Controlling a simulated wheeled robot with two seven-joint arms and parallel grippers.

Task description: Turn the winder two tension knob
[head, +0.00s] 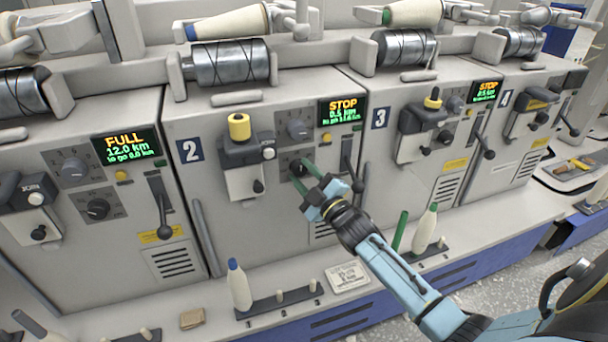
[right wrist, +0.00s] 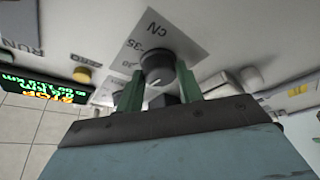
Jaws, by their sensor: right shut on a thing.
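Winder two (head: 190,150) is the grey unit with the "2" plate, and its display (head: 343,111) reads STOP. Its lower dark tension knob (head: 297,168) sits on a grey scale plate below another dial (head: 298,130). My right gripper (head: 304,169) reaches it from the lower right, with its green fingers at the knob. In the right wrist view, the round knob (right wrist: 158,66) with a pale pointer mark lies between the two green fingers (right wrist: 160,90), which are shut on it. The fingers partly hide the scale. My left gripper is out of view.
A black lever (head: 347,180) hangs just right of the knob. A yellow-topped part (head: 239,127) stands out to its left. Below, the ledge holds a blue-tipped bobbin (head: 239,285), a peg rail (head: 280,300) and a white card (head: 347,277).

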